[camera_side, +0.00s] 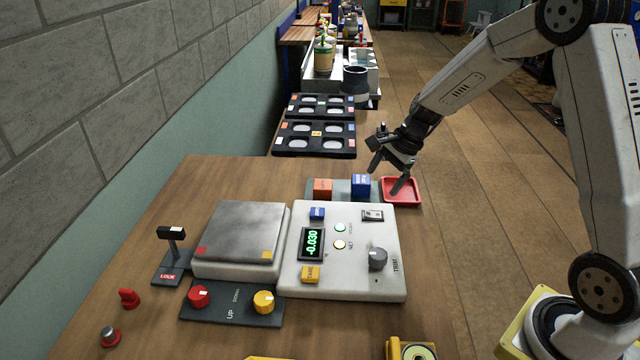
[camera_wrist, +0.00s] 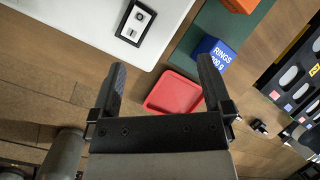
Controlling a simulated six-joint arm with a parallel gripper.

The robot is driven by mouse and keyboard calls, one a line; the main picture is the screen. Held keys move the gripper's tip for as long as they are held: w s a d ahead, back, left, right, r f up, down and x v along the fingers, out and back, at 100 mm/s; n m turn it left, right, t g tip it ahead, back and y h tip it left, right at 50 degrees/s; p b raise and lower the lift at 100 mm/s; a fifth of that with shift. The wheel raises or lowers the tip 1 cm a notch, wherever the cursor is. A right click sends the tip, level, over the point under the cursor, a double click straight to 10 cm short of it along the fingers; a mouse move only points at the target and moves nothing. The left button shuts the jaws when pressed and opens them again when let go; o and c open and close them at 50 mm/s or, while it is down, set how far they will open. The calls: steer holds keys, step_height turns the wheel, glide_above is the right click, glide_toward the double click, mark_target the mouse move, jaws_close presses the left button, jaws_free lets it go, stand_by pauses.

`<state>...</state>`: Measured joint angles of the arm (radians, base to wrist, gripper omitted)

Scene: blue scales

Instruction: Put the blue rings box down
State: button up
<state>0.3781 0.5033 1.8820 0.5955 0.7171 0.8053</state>
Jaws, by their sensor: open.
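The blue rings box (camera_side: 361,184) stands on the grey-green mat (camera_side: 342,195) behind the scale, between an orange box and a red tray. In the wrist view the blue box (camera_wrist: 214,55) shows the word RINGS and sits beside my right finger, not between the fingers. My gripper (camera_side: 385,178) is open and empty. In the side view it hangs over the red tray (camera_side: 402,190), just right of the blue box. In the wrist view the fingers (camera_wrist: 160,80) are wide apart, with the red tray (camera_wrist: 172,92) showing between them. Whether a finger touches the box is unclear.
The orange box (camera_side: 322,187) stands left of the blue one. The scale's control panel (camera_side: 340,265) reads -0.030, with its empty metal plate (camera_side: 243,230) to the left. Black trays with round recesses (camera_side: 315,139) stand behind. A lock lever (camera_side: 172,240) and knobs stand at the front left.

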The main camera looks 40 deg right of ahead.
steer(key=s+a+n+h, duration=0.1)
steer(key=s+a+n, duration=0.4)
steer(key=s+n, duration=0.3)
steer(key=s+a+n+h, duration=0.2)
steer(key=s+a+n, duration=0.3)
steer(key=s+n, duration=0.3)
steer(key=shift+s+a+n+h, duration=0.3)
steer(key=shift+s+a+n, duration=0.1)
steer(key=shift+n, duration=0.9)
steer(key=shift+w+r, duration=0.1)
